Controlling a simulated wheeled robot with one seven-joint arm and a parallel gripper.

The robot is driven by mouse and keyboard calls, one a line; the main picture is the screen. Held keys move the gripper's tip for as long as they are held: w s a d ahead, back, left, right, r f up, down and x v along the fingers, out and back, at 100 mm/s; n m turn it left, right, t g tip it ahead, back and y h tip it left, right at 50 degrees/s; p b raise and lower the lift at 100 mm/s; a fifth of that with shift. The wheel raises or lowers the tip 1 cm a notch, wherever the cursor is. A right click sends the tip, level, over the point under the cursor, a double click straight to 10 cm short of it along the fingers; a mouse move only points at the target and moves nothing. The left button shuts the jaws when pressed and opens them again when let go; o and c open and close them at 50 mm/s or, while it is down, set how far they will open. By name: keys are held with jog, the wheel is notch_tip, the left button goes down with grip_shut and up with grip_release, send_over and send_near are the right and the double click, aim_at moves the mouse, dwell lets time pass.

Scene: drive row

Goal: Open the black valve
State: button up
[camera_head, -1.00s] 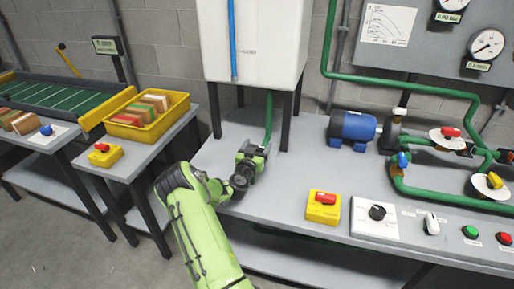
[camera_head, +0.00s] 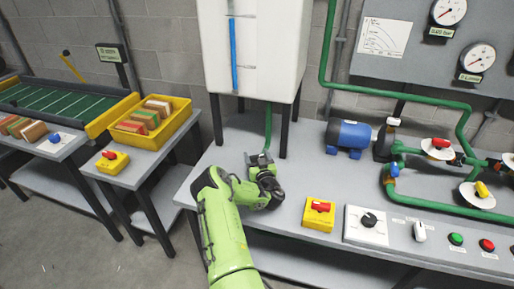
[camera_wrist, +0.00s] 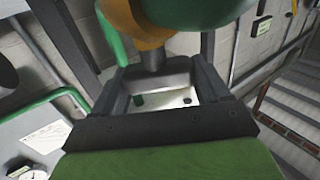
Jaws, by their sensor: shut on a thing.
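My gripper (camera_head: 258,162) is at the green pipe (camera_head: 268,122) below the white tank (camera_head: 265,50). It hides most of what it holds, and I cannot make out the black valve's handle in the head view. In the wrist view my gripper (camera_wrist: 165,80) has its dark fingers around a part at a dark grey stem (camera_wrist: 153,60). The stem meets an orange and green body (camera_wrist: 165,18) at the top of the picture. The handle's angle cannot be told.
A yellow box with a red switch (camera_head: 319,213) and a white panel with a black knob (camera_head: 369,218) lie to the right on the bench. A blue motor (camera_head: 347,137) stands behind. A yellow bin (camera_head: 177,128) is on the left table.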

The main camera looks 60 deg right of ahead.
jog(key=shift+n+t+y+p, duration=0.8)
jog(key=shift+t+y+p, duration=0.1)
jog(key=shift+p, duration=0.25)
jog(key=o, duration=1)
jog(key=shift+c, duration=0.2)
jog(key=p+v, duration=1.5)
jog(key=shift+s+a, duration=0.2)
jog(key=shift+s, duration=0.1)
